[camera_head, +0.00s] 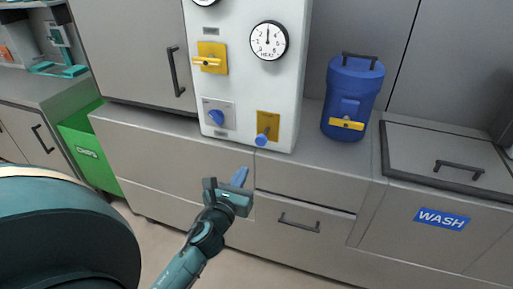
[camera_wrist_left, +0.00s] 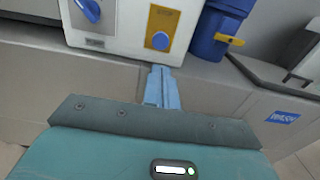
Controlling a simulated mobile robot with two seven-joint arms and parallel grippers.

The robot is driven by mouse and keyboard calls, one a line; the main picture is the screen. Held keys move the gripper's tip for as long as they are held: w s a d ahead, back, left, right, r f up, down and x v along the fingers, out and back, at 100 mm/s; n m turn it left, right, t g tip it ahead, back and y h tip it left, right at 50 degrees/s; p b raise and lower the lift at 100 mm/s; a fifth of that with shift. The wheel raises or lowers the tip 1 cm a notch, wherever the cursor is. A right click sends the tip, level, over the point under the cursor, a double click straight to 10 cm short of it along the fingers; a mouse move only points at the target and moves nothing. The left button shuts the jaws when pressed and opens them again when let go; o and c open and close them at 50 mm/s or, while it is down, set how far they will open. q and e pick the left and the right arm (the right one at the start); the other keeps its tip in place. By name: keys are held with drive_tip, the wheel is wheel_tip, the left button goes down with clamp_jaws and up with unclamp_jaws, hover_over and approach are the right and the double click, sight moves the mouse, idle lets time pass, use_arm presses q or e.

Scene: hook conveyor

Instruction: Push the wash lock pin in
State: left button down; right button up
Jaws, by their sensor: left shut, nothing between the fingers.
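My left gripper (camera_head: 240,175) is in front of the drawers, below the white panel (camera_head: 250,75). Its blue fingers are shut with nothing between them, and they also show in the left wrist view (camera_wrist_left: 161,85). Just above and to the right of the fingertips, a blue round-ended knob (camera_head: 261,140) sticks out of a yellow plate (camera_head: 269,123) on the panel. The fingers are apart from it. A blue WASH label (camera_head: 442,219) is on the front of the right cabinet. A small blue part (camera_head: 509,152) is cut off at the right edge. I cannot tell which part is the wash lock pin. My right gripper is out of view.
A blue canister (camera_head: 353,95) with a yellow latch stands on the counter right of the panel. A grey lid (camera_head: 445,145) with a dark handle covers the right cabinet. The panel also holds a dial (camera_head: 269,40) and a blue rotary knob (camera_head: 216,117). A green bin (camera_head: 90,153) is left.

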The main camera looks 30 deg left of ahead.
sight(259, 141)
use_arm(q)
drive_tip(key=x, duration=1.1)
drive_tip(key=shift+w+p, duration=0.35)
drive_tip(key=b+x, duration=0.1)
drive_tip(key=x, duration=0.2)
drive_tip(key=shift+w, duration=0.25)
drive_tip(key=shift+w+a, duration=0.15)
drive_tip(key=shift+w, duration=0.1)
drive_tip(key=shift+r, duration=0.25)
drive_tip(key=shift+s, duration=0.1)
